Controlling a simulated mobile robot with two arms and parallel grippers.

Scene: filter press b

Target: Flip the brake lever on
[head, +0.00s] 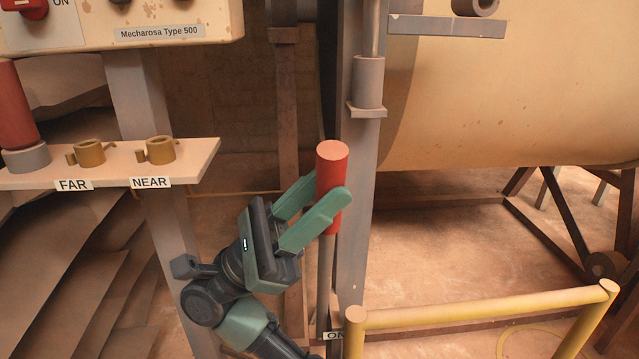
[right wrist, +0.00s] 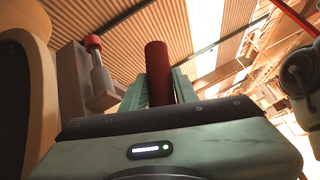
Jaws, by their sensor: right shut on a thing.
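The brake lever has a red cylindrical handle (head: 332,158) on a thin grey rod, standing near upright beside a grey post in the head view. A partly hidden "ON" label (head: 335,336) is low by the foot of the rod. My right gripper (head: 328,205) is shut on the red handle, its green fingers on either side of it. The handle also shows between the fingers in the right wrist view (right wrist: 158,70). My left gripper is not in view.
A yellow rail (head: 480,306) stands at the lower right. A shelf (head: 205,160) with "FAR" and "NEAR" labels and a control box (head: 120,25) marked "Mecharosa Type 500" are on the left. A large beige tank (head: 520,100) is behind at right.

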